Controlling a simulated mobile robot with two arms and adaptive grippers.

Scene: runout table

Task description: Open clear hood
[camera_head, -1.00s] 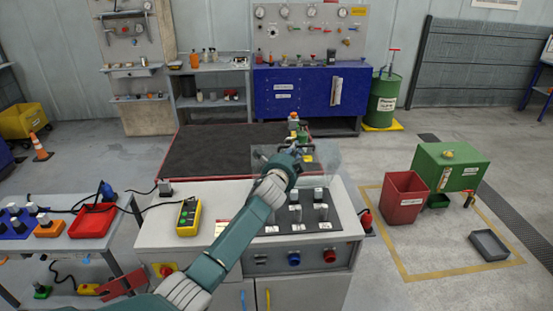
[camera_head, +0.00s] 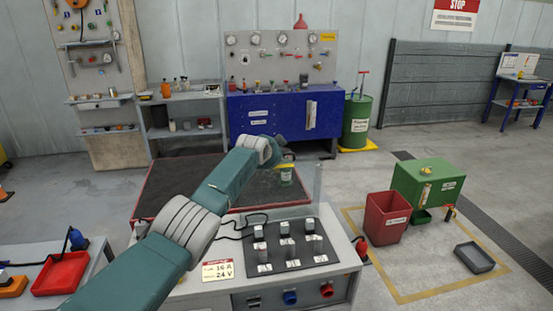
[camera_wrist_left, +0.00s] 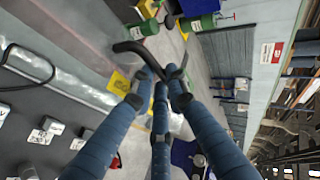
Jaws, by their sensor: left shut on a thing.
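The clear hood (camera_head: 318,184) shows in the head view as a faint, nearly upright transparent edge at the back right of the control panel (camera_head: 290,257). The rest of it is hard to make out and partly behind my left arm. In the left wrist view a long glassy strip, apparently the hood (camera_wrist_left: 95,95), runs beside the fingers. My left gripper (camera_wrist_left: 160,78) has its fingers closed around a dark curved bar (camera_wrist_left: 138,52), apparently the hood's handle. In the head view my left forearm mostly hides this grip. My right gripper is not in view.
A red bin (camera_head: 386,219) and a green tank (camera_head: 430,184) stand to the right. A red tray (camera_head: 60,272) sits on the left bench.

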